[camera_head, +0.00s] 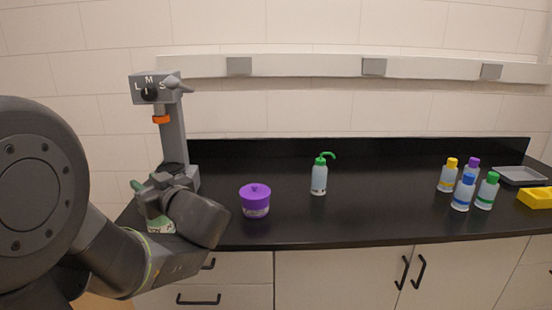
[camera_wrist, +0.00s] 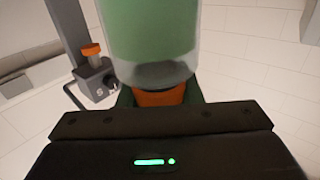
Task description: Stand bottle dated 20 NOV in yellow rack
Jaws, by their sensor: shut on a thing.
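My gripper (camera_head: 152,192) is at the left of the counter, in front of the grey tap column. It is shut on a bottle (camera_wrist: 150,35) with a pale green body, which fills the top of the wrist view. An orange part, perhaps its cap, shows between my fingers. A pale green and white part of this bottle (camera_head: 159,223) shows below my gripper in the head view; my arm hides much of it. I cannot read a date on it. The yellow rack (camera_head: 535,198) is at the far right, cut by the picture edge.
The tap column (camera_head: 176,135) has an orange nozzle and a knob. A purple-lidded jar (camera_head: 255,202) and a green-spouted wash bottle (camera_head: 319,179) stand mid-counter. Several capped bottles (camera_head: 461,196) cluster left of the rack. A grey tray (camera_head: 520,176) lies behind the rack.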

